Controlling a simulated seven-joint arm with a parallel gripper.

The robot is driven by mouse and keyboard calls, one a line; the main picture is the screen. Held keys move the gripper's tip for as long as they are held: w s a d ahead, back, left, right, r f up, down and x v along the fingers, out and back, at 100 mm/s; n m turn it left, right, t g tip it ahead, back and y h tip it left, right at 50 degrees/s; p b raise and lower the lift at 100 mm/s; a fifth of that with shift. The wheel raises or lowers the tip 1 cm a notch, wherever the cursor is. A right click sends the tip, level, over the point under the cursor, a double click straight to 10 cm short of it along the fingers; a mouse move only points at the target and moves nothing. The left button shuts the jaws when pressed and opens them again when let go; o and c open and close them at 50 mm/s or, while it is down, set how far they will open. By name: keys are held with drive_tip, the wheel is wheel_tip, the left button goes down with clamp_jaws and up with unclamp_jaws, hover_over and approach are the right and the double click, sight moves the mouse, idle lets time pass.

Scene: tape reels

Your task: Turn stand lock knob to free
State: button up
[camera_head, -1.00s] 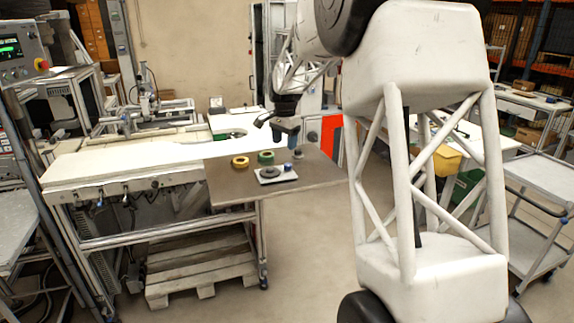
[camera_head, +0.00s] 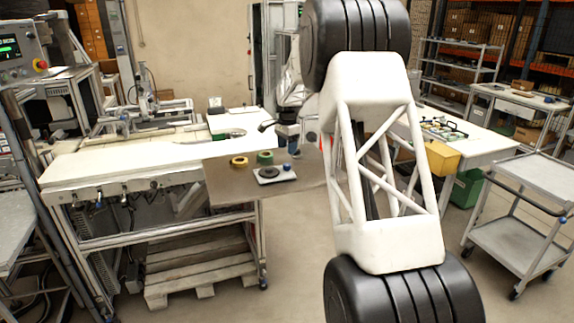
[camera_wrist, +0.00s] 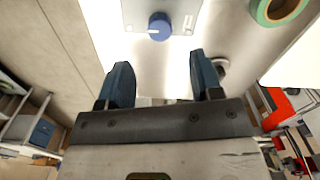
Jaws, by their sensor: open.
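The stand is a small pale plate (camera_head: 263,180) on the brown table top, with a dark round disc (camera_head: 269,172) on it. The blue lock knob (camera_head: 287,167) sits at the plate's right side. In the wrist view the knob (camera_wrist: 160,22) is at the top middle, with a small pale mark on its side; its exact turn is hard to read. My gripper (camera_wrist: 159,60) is open, its two blue fingers apart and empty. The knob lies beyond the fingertips, roughly in line with the gap between them. In the head view my gripper (camera_head: 288,145) hangs just above and behind the knob.
A yellow tape reel (camera_head: 239,164) and a green tape reel (camera_head: 265,161) lie behind the plate. The green reel also shows in the wrist view (camera_wrist: 265,14). The brown top is bare on its left part. A white bench (camera_head: 120,163) adjoins it.

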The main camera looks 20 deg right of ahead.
sight(287, 164)
drive_tip(key=shift+f, duration=0.1)
drive_tip(key=shift+f, duration=3.8)
drive_tip(key=c, duration=0.9)
